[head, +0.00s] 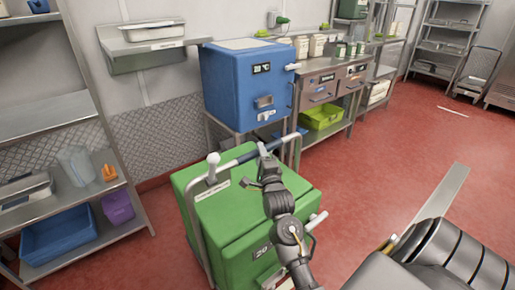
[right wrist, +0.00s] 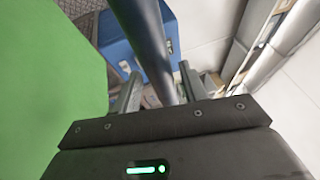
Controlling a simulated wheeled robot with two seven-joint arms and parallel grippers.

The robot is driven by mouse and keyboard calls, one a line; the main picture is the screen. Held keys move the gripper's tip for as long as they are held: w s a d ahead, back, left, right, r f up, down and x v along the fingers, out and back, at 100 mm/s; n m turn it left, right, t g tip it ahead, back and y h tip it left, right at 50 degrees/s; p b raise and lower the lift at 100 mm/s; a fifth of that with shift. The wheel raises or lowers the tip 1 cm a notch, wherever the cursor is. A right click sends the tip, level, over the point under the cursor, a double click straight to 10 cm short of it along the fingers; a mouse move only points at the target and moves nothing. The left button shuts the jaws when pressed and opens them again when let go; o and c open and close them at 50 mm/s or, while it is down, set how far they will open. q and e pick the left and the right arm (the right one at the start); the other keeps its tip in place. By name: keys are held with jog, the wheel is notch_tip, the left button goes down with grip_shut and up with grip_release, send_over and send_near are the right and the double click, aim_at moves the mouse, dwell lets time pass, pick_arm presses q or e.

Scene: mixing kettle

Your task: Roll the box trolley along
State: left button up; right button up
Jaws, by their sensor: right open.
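The box trolley (head: 232,205) is a green box with a tube push handle (head: 236,161) rising along its far side. My right gripper (head: 264,156) is at the right part of this handle, above the green box. In the right wrist view, the dark handle tube (right wrist: 147,40) runs between the two spread fingers of the right gripper (right wrist: 160,88). The jaws are open around the tube. I cannot tell whether either finger touches it. The green box fills the left of that view. My left gripper is not in view.
A blue box machine (head: 235,90) stands on a metal stand behind the trolley. A steel shelf (head: 75,125) with bins is at the left. A workbench (head: 325,95) with drawers runs along the back. The red floor (head: 400,150) is mostly clear at the right.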

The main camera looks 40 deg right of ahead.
jog(key=x, duration=0.3)
grip_shut()
dwell(0.4)
